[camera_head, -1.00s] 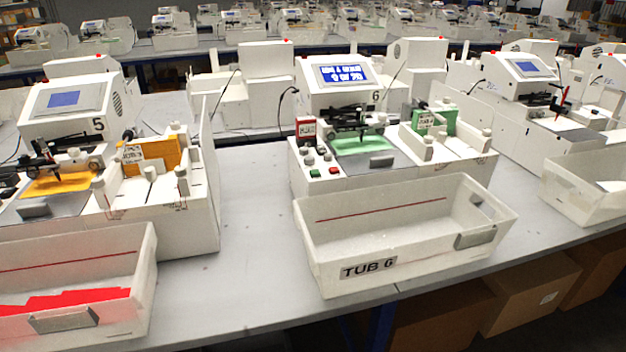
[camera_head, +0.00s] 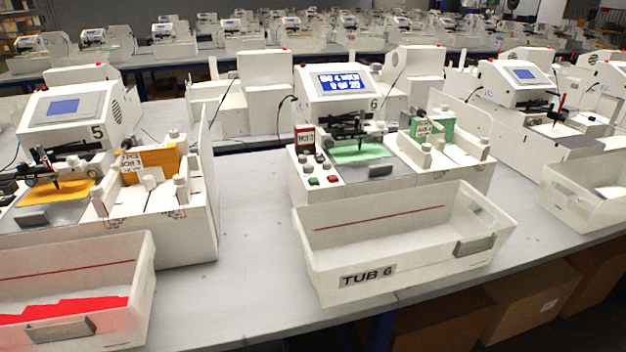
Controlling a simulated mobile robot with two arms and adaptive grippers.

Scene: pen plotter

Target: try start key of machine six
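Machine six (camera_head: 335,80) is a white plotter marked 6, with a lit blue screen (camera_head: 340,81) showing text too small to read. A green sheet (camera_head: 358,152) lies under its pen carriage. On its left front panel are a green key (camera_head: 313,181), a red key (camera_head: 331,179) and several grey and dark knobs or keys. A red-framed sign (camera_head: 305,139) stands behind the panel. The key labels are too small to read. Neither of my grippers is in view.
A white tub labelled TUB 6 (camera_head: 333,267) stands in front of machine six, at the table edge. Machine five (camera_head: 68,110) with yellow sheets is at left, and its tub (camera_head: 140,300) holds red material. Bare table (camera_head: 250,220) lies between the two machines.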

